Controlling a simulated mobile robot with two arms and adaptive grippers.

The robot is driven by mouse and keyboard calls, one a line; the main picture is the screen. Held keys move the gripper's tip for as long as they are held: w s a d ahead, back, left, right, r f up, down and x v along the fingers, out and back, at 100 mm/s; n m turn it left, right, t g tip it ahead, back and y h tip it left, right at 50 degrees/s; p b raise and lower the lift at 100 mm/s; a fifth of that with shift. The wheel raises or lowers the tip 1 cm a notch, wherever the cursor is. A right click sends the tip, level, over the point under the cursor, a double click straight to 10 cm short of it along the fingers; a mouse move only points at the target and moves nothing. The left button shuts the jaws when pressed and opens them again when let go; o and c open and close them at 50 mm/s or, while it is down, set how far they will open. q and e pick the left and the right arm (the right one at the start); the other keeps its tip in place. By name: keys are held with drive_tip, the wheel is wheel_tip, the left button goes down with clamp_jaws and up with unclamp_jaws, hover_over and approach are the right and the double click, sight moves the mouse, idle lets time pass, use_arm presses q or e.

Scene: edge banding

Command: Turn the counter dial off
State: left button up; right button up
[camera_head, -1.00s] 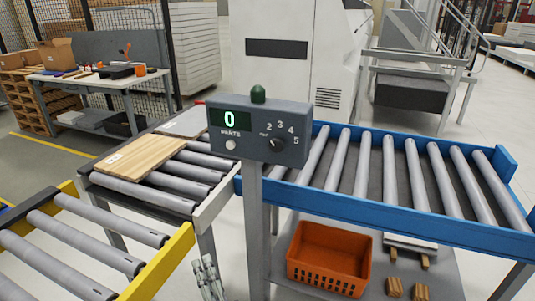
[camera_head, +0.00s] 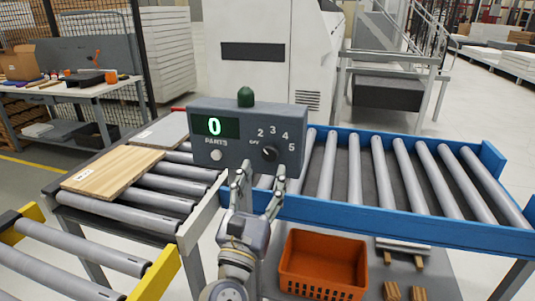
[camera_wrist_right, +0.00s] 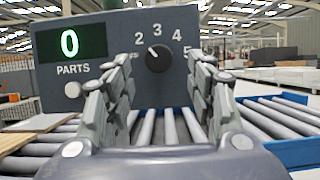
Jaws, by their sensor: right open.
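The counter box (camera_head: 246,138) is a dark grey panel on a post, with a green display reading 0 and a green knob on top. Its black dial (camera_head: 269,153) sits on the right half, by the markings OFF, 2, 3, 4 and 5. My left gripper is not in view.
A blue-framed roller conveyor (camera_head: 400,185) runs to the right behind the box. Wooden boards (camera_head: 113,172) lie on the rollers at left. An orange crate (camera_head: 323,262) stands low under the conveyor. A white machine (camera_head: 265,75) stands behind.

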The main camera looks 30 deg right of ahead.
sight(269, 157)
drive_tip(key=p+x, duration=0.1)
drive_tip(key=x, duration=0.4)
drive_tip(key=c, duration=1.1)
